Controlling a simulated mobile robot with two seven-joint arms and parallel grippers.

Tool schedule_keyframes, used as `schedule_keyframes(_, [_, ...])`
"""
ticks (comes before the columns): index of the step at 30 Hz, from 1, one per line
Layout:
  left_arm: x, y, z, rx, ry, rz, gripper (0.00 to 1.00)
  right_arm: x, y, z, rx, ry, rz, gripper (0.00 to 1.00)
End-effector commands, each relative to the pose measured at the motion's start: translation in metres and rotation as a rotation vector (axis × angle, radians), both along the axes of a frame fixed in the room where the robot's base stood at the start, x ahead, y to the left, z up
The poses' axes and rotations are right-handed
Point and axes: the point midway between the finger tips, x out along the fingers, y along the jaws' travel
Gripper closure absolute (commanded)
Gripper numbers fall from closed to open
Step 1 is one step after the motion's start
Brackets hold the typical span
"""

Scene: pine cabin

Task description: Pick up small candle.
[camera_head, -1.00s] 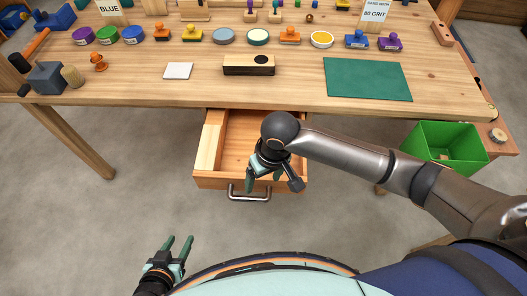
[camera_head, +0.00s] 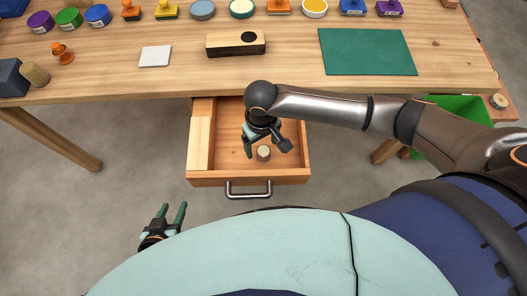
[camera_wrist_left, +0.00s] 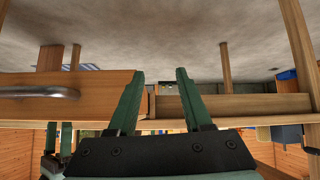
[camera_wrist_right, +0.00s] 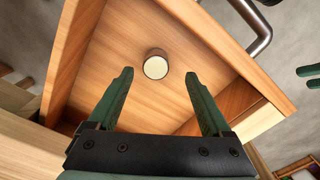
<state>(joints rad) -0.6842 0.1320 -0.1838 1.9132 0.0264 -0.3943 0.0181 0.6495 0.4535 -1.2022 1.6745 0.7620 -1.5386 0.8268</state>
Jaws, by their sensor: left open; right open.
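A short round piece with a brown side and a pale top, which looks like the small candle (camera_head: 263,153), stands in the open drawer (camera_head: 197,178). It also shows in the right wrist view (camera_wrist_right: 155,66), just beyond and between the fingertips, on the drawer floor. My right gripper (camera_head: 267,147) is open and empty over the drawer, its fingers pointing down towards the candle, apart from it. My left gripper (camera_head: 169,208) is open and empty, left of the drawer front and away from it; in the left wrist view its fingers (camera_wrist_left: 160,74) hold nothing.
The drawer's metal handle (camera_head: 249,190) faces me. The workbench (camera_head: 120,82) overhangs the drawer's back and carries a wooden block (camera_head: 222,45), a white square (camera_head: 155,57), a green sheet (camera_head: 368,52) and several stamps and tins. A green bin (camera_head: 465,108) is partly hidden behind my right arm.

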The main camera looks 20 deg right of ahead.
Motion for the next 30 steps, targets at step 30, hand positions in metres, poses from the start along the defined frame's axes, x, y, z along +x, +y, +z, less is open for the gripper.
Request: schedule_keyframes(30, [0.003,0.000,-0.006,-0.001,-0.008,0.000,0.50,0.000,-0.006,-0.052,0.000,-0.001,0.001,0.54])
